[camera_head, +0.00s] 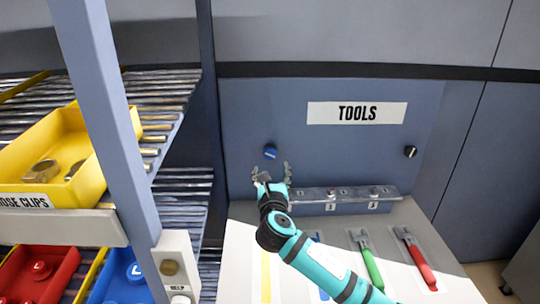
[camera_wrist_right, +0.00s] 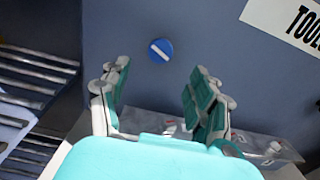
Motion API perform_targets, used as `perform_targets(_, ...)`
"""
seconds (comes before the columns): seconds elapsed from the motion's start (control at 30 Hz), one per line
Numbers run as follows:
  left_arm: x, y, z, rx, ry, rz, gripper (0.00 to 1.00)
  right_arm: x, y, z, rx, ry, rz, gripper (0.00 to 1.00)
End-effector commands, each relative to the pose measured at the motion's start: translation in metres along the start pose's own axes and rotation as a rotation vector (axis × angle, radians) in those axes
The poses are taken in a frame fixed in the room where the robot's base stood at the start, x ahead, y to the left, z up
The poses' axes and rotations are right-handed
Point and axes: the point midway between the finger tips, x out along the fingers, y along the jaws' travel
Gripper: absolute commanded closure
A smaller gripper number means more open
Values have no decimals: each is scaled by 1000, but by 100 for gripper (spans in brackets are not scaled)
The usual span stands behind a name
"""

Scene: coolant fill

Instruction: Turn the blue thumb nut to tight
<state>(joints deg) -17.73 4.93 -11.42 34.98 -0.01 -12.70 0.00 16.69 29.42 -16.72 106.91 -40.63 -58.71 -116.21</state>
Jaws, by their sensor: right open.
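The blue thumb nut (camera_head: 270,152) is a small round knob on the blue-grey panel under the TOOLS sign. My right gripper (camera_head: 271,170) is open and empty, just below the nut in the head view. In the right wrist view its fingers (camera_wrist_right: 158,82) stand apart, and the nut appears beyond them, between their lines. The gripper does not appear to touch the nut. My left gripper is not in view.
A black knob (camera_head: 410,151) sits on the panel at right. A ledge with numbered places (camera_head: 345,206) runs below the panel. Green (camera_head: 368,258) and red (camera_head: 416,258) handled tools lie on the bench. A roller rack with a yellow bin (camera_head: 60,160) stands at left.

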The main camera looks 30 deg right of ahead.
Motion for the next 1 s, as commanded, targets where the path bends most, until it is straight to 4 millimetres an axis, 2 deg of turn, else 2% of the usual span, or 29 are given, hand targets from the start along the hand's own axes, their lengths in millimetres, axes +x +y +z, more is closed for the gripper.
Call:
perform_targets(0.03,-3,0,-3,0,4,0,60,12,-1,2,0,0,-3,38)
perform_targets(0.2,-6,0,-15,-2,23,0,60,48,0,1,2,0,-2,38)
perform_targets(0.4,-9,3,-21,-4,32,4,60,77,0,0,2,1,-1,38)
perform_targets(0.6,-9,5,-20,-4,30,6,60,89,0,0,2,0,1,38)
perform_targets(0.87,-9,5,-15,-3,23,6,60,90,0,0,2,1,1,38)
perform_targets(1.0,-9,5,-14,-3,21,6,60,90,0,0,2,1,1,54)
